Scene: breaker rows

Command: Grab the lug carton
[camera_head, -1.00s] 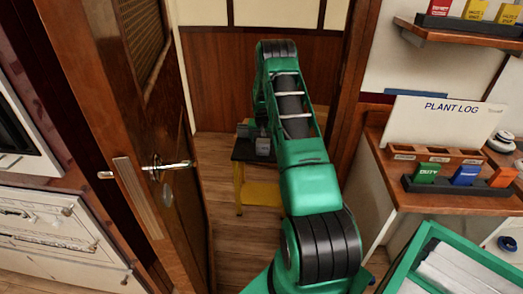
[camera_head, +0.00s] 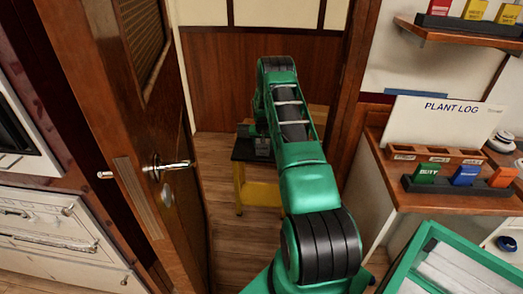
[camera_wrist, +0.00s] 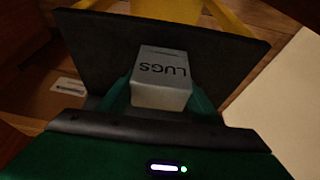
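The lug carton is a small pale grey box marked LUGS (camera_wrist: 162,75). In the wrist view it lies between my gripper's two green fingers (camera_wrist: 161,94), its lettering upside down. The fingers lie close along its left and right sides. I see no clear closing on it, and whether they touch is hard to tell. In the head view the carton (camera_head: 263,147) is a small grey shape on the dark-topped stand (camera_head: 243,152), partly hidden by my arm. My gripper is mostly hidden there behind the arm.
The stand has yellow legs (camera_head: 239,188) and is beyond a doorway. An open wooden door (camera_head: 140,130) with a lever handle is on the left. On the right are a counter with a PLANT LOG board (camera_head: 440,125), coloured blocks, and a green-rimmed case (camera_head: 420,245).

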